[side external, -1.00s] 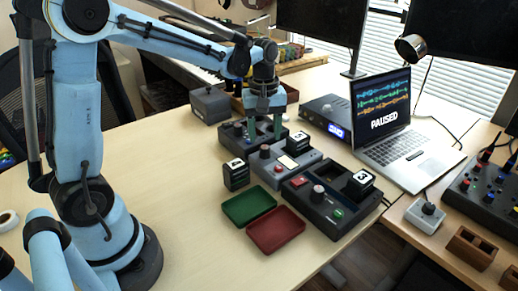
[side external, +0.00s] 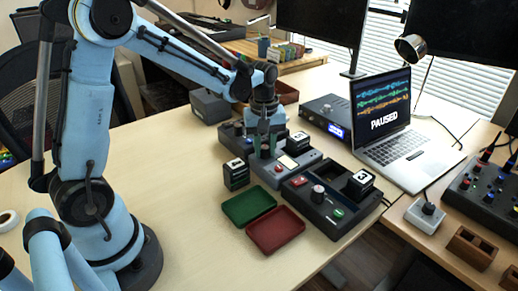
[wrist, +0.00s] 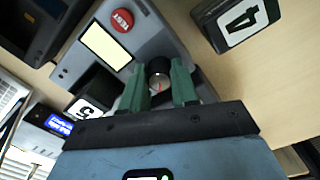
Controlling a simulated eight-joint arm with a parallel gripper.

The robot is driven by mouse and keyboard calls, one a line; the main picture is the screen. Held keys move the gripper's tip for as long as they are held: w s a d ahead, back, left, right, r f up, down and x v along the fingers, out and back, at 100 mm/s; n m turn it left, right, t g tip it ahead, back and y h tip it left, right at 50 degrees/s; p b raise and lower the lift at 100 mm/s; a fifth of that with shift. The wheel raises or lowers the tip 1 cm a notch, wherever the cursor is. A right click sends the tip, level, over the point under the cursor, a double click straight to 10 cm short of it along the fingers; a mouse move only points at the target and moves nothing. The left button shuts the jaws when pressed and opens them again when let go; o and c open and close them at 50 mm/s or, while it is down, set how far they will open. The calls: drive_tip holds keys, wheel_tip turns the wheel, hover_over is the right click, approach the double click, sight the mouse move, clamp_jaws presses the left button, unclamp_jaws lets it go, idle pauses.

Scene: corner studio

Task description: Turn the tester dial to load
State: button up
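The tester is a grey box (side external: 301,171) in the middle of the table, with a pale screen (side external: 289,162) and a red TEST button (wrist: 122,21). Its dial (wrist: 160,76) is a dark round knob with a red pointer mark. My gripper (side external: 262,154) points down over the dial end of the tester. In the wrist view, its two green fingers (wrist: 160,84) stand apart, one on each side of the dial. I cannot tell whether they touch it. The fingers hide the dial in the side view, and the dial's labels cannot be read.
A black numbered block (side external: 236,175) stands close left of the tester. Green (side external: 249,207) and red (side external: 275,232) trays lie in front. A dark box (side external: 328,205) with a knob and another block (side external: 360,183) is at right. A laptop (side external: 383,125) reads PAUSED. The front-left tabletop is clear.

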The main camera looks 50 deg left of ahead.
clamp_jaws()
drive_tip(key=m, duration=0.4)
drive_tip(key=shift+m, duration=0.3)
drive_tip(key=m, duration=0.5)
drive_tip(key=shift+a+m, duration=0.1)
drive_tip(key=shift+m, duration=0.2)
drive_tip(key=m, duration=0.5)
drive_tip(key=shift+m, duration=2.5)
